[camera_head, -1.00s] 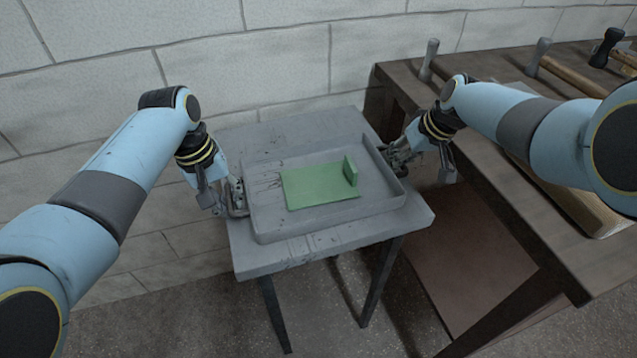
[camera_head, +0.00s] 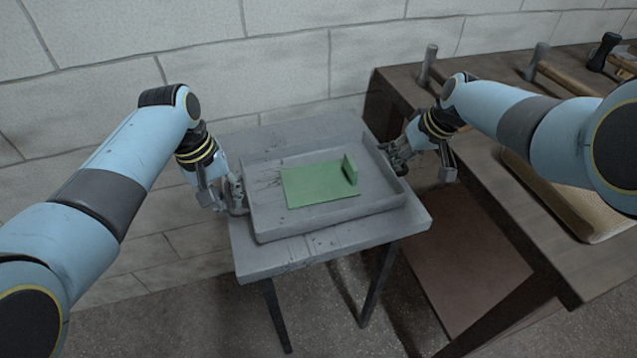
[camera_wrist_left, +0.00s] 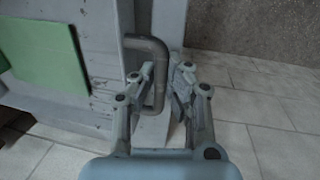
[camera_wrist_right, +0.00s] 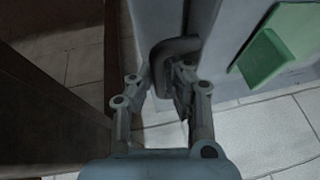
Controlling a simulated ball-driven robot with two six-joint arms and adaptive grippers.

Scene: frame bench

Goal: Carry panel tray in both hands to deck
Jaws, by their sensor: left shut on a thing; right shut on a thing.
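The grey panel tray (camera_head: 376,182) is level over a small grey table (camera_head: 335,245); it looks slightly raised, but the gap is hard to see. A green panel (camera_head: 315,186) with an upright lip at its right end lies inside. My left gripper (camera_head: 236,197) is shut on the tray's left handle, a dark bent bar (camera_wrist_left: 152,50) in the left wrist view. My right gripper (camera_head: 392,158) is shut on the right handle (camera_wrist_right: 168,50), seen in the right wrist view. The fingers partly hide both handles.
A dark wooden bench (camera_head: 490,190) stands close on the right, under my right arm, with hammers (camera_head: 555,75) and a light woven-looking block (camera_head: 570,205) on it. A pale block wall (camera_head: 280,65) is behind. Open floor (camera_head: 210,325) shows in front.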

